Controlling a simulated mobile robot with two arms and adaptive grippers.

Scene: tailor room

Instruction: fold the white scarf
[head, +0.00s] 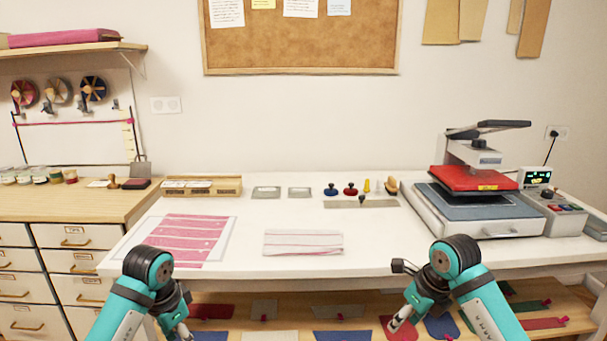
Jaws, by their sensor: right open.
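The white scarf (303,243) lies flat on the white table near its front edge, in the middle. It is a neat rectangle with thin pinkish stripes and looks folded, though its layers are hard to tell. My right gripper (397,323) is open and empty, pointing down in front of the table edge, below and right of the scarf. My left gripper (182,332) hangs low in front of the table, below and left of the scarf. The bottom edge of the picture cuts it, so its fingers do not show clearly. Neither gripper touches the scarf.
A pink patterned cloth on a pale sheet (228,240) lies left of the scarf. A red heat press (473,180) stands at the right. Stamps (350,189), small plates (266,192) and a wooden box (201,187) line the back. The table around the scarf's right side is clear.

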